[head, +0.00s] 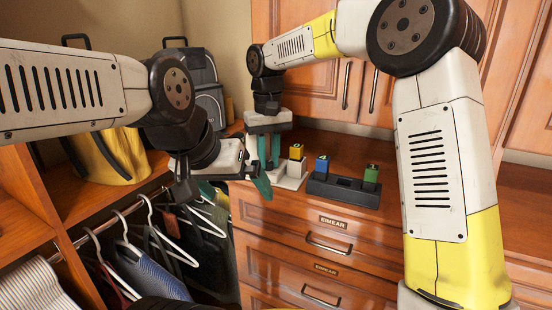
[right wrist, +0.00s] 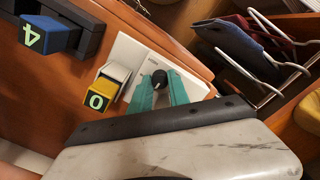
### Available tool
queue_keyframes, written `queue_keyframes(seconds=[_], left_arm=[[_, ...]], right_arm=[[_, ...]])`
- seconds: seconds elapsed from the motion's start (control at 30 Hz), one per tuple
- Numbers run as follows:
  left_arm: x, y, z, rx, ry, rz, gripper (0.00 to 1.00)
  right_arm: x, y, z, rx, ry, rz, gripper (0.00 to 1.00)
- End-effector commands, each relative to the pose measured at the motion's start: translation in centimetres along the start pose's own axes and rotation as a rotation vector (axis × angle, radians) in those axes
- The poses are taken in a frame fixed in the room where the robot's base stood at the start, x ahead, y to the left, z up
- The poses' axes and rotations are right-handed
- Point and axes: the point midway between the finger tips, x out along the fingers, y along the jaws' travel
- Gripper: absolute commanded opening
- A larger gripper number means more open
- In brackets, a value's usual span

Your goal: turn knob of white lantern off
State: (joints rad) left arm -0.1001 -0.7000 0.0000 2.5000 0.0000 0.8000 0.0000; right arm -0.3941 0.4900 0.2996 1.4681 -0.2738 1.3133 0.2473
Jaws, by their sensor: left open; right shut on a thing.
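The white lantern shows as a low white base (head: 292,182) on the wooden drawer top, with a yellow-topped post (head: 297,152) on it. In the right wrist view its white plate (right wrist: 128,58) carries a round black knob (right wrist: 158,78) and a yellow block marked 0 (right wrist: 98,101). My right gripper (head: 269,160) points down at the base. In the right wrist view its teal fingers (right wrist: 160,92) are closed on the knob from both sides. My left gripper (head: 236,188) is open and empty, lower and left of the lantern, in front of the cabinet's edge; it hides part of the area.
A dark base (head: 343,190) with a blue block (head: 322,164) and a green block (head: 371,173) stands right of the lantern. Clothes on hangers (head: 150,240) hang at the lower left. A yellow bag (head: 108,157) and a grey backpack (head: 203,80) stand on shelves.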

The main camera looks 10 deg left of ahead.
Motion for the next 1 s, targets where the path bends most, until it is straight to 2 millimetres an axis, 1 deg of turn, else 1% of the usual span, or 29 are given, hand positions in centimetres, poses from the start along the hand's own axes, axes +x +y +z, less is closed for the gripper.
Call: queue_keyframes(seconds=[0.23,0.27,0.3,0.37,0.63,0.73,0.87,1.0], left_arm=[[0.0,0.0,0.0,0.000,0.000,0.000,1.00],[0.0,0.0,0.0,0.000,0.000,0.000,1.00],[0.0,0.0,0.0,0.000,0.000,0.000,1.00],[0.0,0.0,0.0,0.000,0.000,0.000,1.00],[0.0,0.0,0.0,0.000,0.000,0.000,1.00],[0.0,0.0,0.0,0.000,0.000,0.000,1.00],[0.0,0.0,0.0,0.000,0.000,0.000,1.00],[0.0,0.0,0.0,0.000,0.000,0.000,1.00]], right_arm=[[0.0,0.0,0.0,-0.005,0.001,0.000,0.00],[0.0,0.0,0.0,-0.005,0.001,0.000,0.26],[0.0,0.0,0.0,-0.005,0.001,0.000,0.34],[0.0,0.0,0.0,-0.005,0.001,0.000,0.44],[0.0,0.0,0.0,-0.004,0.001,0.000,0.44],[-0.5,0.0,0.0,-0.004,0.002,0.000,0.44],[-2.2,0.0,-0.1,-0.003,0.004,0.000,0.44],[-4.7,0.0,-0.1,-0.004,0.004,0.000,0.44]])
